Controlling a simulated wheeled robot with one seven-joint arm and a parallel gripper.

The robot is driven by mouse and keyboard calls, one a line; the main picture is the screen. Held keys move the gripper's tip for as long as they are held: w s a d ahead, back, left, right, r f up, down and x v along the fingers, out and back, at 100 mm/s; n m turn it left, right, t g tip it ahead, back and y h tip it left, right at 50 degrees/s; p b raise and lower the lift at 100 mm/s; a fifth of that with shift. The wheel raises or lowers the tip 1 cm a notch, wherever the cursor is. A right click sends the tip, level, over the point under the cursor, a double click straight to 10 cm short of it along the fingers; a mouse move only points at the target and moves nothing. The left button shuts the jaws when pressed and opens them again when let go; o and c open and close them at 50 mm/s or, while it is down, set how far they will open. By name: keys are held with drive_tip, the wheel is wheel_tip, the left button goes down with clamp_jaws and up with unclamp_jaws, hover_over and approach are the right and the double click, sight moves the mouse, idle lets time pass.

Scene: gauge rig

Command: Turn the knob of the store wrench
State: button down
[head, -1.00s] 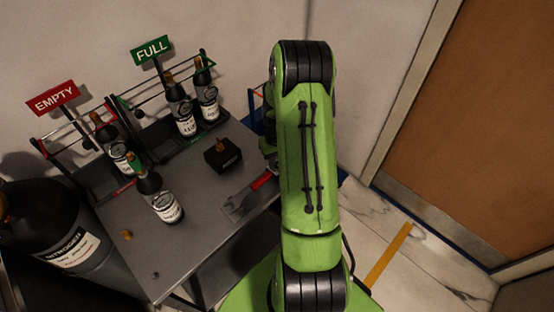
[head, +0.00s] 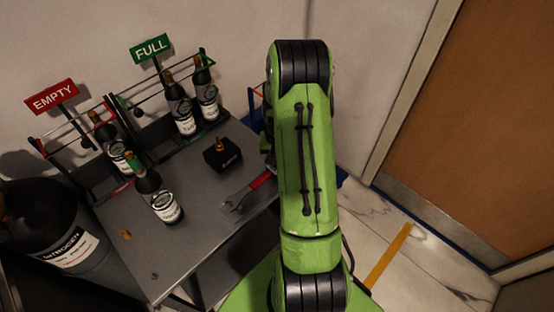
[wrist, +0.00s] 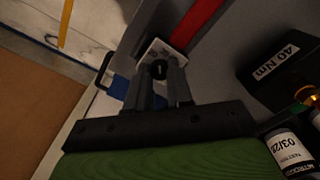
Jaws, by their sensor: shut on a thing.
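The wrench (head: 236,203) lies on the grey table, its open metal jaw toward the front left and its red handle (head: 262,181) running toward my arm. The red handle also shows in the wrist view (wrist: 198,22). There, a small dark round knob (wrist: 159,70) with a pale mark sits on a light plate (wrist: 153,49) near the end of the handle. My gripper (wrist: 160,76) has its two fingers closed on this knob from both sides. In the head view my green arm hides the gripper and knob.
A black box (head: 222,155) with a brass-coloured top stands beside the wrench. A green-necked bottle (head: 160,197) stands at the table's left. Racks with bottles stand behind under EMPTY (head: 53,97) and FULL (head: 151,48) signs. A large nitrogen cylinder (head: 60,235) is at left.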

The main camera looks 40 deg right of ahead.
drive_tip(key=m, duration=0.5)
drive_tip(key=shift+m+b, duration=0.3)
drive_tip(key=shift+b, duration=0.05)
drive_tip(key=m, duration=0.5)
drive_tip(key=shift+b, duration=0.3)
drive_tip(key=shift+m, duration=0.4)
drive_tip(key=c, duration=1)
unclamp_jaws()
wheel_tip(320, 180, up, 16)
drive_tip(key=p, duration=0.3)
drive_tip(key=shift+f, duration=0.15)
